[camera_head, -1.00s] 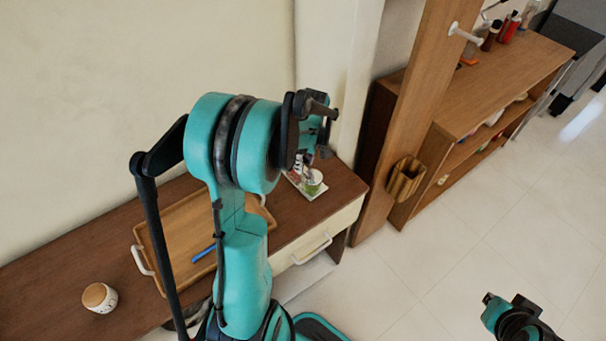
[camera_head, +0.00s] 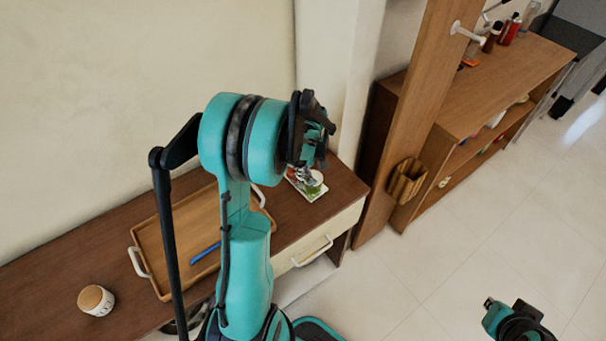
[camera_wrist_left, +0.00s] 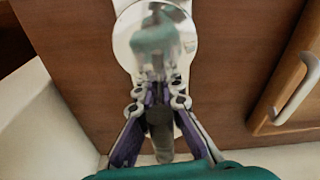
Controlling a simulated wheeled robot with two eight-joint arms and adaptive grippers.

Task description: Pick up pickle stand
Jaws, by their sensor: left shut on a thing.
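The pickle stand (camera_wrist_left: 150,35) shows in the left wrist view as a round, shiny, pale disc with a teal reflection. My left gripper (camera_wrist_left: 157,88) is shut on its near side, and the fingers hide part of it. In the head view, a small white and green group (camera_head: 314,180) on the dark wooden counter is partly covered by my left wrist; there I cannot make out the stand or the left fingertips clearly. Part of my right arm shows at the lower right of the head view; its fingers cannot be made out.
A wooden tray (camera_head: 165,232) with white handles holds a blue item (camera_head: 206,252). A white jar with a wooden lid (camera_head: 96,300) stands at the left. A wooden post (camera_head: 425,105) and a shelf unit (camera_head: 490,85) stand right of the counter. The floor (camera_head: 440,245) is clear.

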